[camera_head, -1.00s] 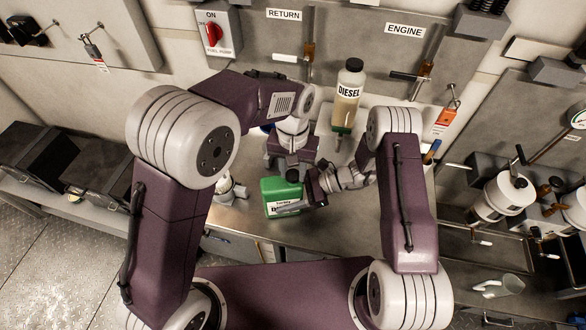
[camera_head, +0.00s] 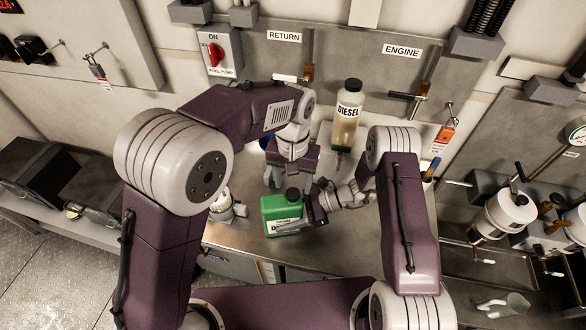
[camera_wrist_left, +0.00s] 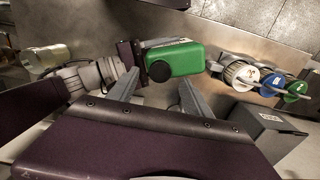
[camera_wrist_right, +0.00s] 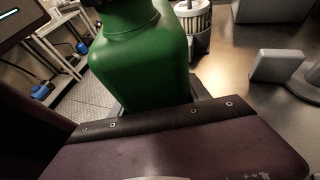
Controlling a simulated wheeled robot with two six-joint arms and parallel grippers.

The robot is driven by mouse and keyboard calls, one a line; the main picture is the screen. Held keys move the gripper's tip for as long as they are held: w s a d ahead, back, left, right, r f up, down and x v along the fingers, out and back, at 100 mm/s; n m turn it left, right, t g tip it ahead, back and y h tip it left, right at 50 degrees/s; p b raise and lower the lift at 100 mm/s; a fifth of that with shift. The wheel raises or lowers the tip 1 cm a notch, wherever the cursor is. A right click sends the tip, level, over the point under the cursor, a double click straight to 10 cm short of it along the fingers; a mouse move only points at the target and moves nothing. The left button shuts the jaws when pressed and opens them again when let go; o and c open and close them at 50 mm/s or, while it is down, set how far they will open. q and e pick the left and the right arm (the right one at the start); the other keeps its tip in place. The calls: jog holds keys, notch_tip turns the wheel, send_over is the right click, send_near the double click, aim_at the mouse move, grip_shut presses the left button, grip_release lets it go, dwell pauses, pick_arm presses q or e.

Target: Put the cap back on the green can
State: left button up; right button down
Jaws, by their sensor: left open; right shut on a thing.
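The green can (camera_head: 281,213) stands upright on the metal counter. A black cap (camera_head: 292,194) sits on its top, on the spout; how tightly it is seated cannot be told. In the left wrist view the cap (camera_wrist_left: 160,71) lies beyond and between my open fingers, on the can (camera_wrist_left: 180,60). My left gripper (camera_head: 288,180) is open and empty, just above and behind the cap, apart from it. My right gripper (camera_head: 308,212) is shut on the can's right side. The can's body (camera_wrist_right: 145,60) fills the upper part of the right wrist view.
A diesel bottle (camera_head: 346,112) hangs at the back panel. A grey block (camera_wrist_left: 262,128) is near my left gripper. The counter (camera_head: 330,245) is bare in front and right of the can.

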pick_arm(q)
notch_tip(320, 180, up, 9)
jog(key=shift+f, duration=0.15)
pick_arm(e)
jog(key=shift+c, duration=2.2)
grip_release()
pick_arm(q)
jog(key=shift+f+b, duration=0.7)
jog(key=shift+f, duration=0.05)
pick_arm(e)
jog(key=v, duration=0.9)
